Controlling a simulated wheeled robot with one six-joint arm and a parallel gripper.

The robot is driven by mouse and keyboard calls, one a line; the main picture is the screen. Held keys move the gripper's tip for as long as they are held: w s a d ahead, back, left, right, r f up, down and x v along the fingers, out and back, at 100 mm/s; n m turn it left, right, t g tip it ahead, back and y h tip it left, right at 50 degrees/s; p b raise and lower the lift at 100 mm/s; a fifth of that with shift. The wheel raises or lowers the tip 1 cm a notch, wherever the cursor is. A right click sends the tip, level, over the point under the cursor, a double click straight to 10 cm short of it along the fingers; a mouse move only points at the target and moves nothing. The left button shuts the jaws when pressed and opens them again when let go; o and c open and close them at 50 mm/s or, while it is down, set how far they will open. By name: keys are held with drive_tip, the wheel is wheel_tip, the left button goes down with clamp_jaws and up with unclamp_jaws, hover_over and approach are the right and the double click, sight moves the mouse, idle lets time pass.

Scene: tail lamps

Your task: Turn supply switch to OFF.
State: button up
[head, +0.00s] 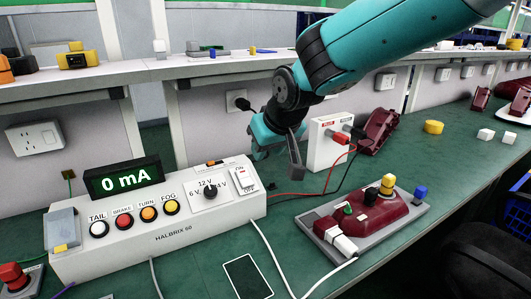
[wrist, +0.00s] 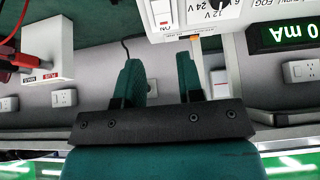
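The supply switch (head: 244,179) is a white rocker marked ON at the right end of the white HALBRIX 60 supply box (head: 165,240). It also shows upside down at the top of the wrist view (wrist: 163,14), with a little red on it. I cannot tell its position for sure. The display (head: 122,178) above the box reads 0 mA. My gripper (head: 279,148) hangs above and right of the switch, apart from it. In the wrist view my gripper's two teal fingers (wrist: 160,72) are apart with nothing between them.
A voltage knob (head: 210,191) sits left of the switch, beside several coloured buttons. A white terminal box (head: 328,143) with red and black plugs stands right of my gripper. A dark red lamp on a grey fixture (head: 375,236) lies in front. A shelf (head: 150,72) runs behind.

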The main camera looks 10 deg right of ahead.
drive_tip(key=w, duration=0.1)
drive_tip(key=w+g+p, duration=0.1)
drive_tip(key=w, duration=0.1)
drive_tip(key=shift+w+a+g+p, duration=0.1)
drive_tip(key=shift+a+g+p, duration=0.2)
drive_tip(key=shift+a, duration=0.1)
clamp_jaws()
drive_tip(key=p, duration=0.1)
approach(250, 185)
drive_tip(key=shift+g+h, duration=0.3)
drive_tip(key=x, duration=0.7)
drive_tip(key=shift+w+a, duration=0.3)
drive_tip(key=shift+a, duration=0.05)
